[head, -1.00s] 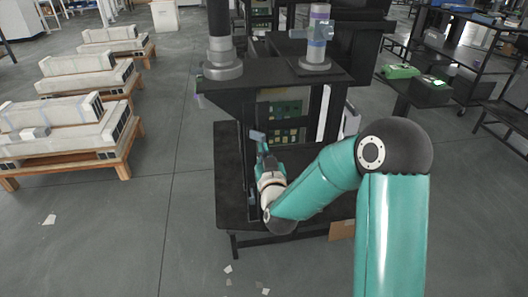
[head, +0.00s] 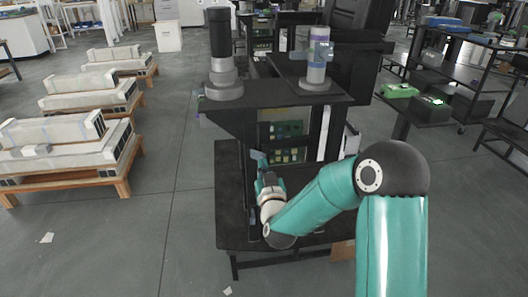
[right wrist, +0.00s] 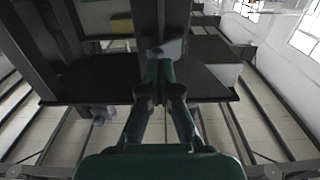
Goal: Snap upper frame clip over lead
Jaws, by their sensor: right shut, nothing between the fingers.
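A small grey-blue clip (head: 258,157) sits on the upright at the left side of the black frame (head: 320,90). It also shows in the right wrist view (right wrist: 168,48), just beyond my fingertips, against a dark upright (right wrist: 160,18). My right gripper (head: 264,172) is shut and empty, just below the clip. In the right wrist view its green fingers (right wrist: 160,78) come together at the clip's lower edge; I cannot tell whether they touch it. I cannot make out the lead, nor whether the clip is closed over it. My left gripper is not in view.
A green circuit board (head: 285,128) sits inside the frame. Grey cylindrical fittings stand on its top shelf (head: 270,95). The frame stands on a black bench (head: 229,205). Pallets (head: 75,165) lie at the left and carts (head: 450,80) at the right.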

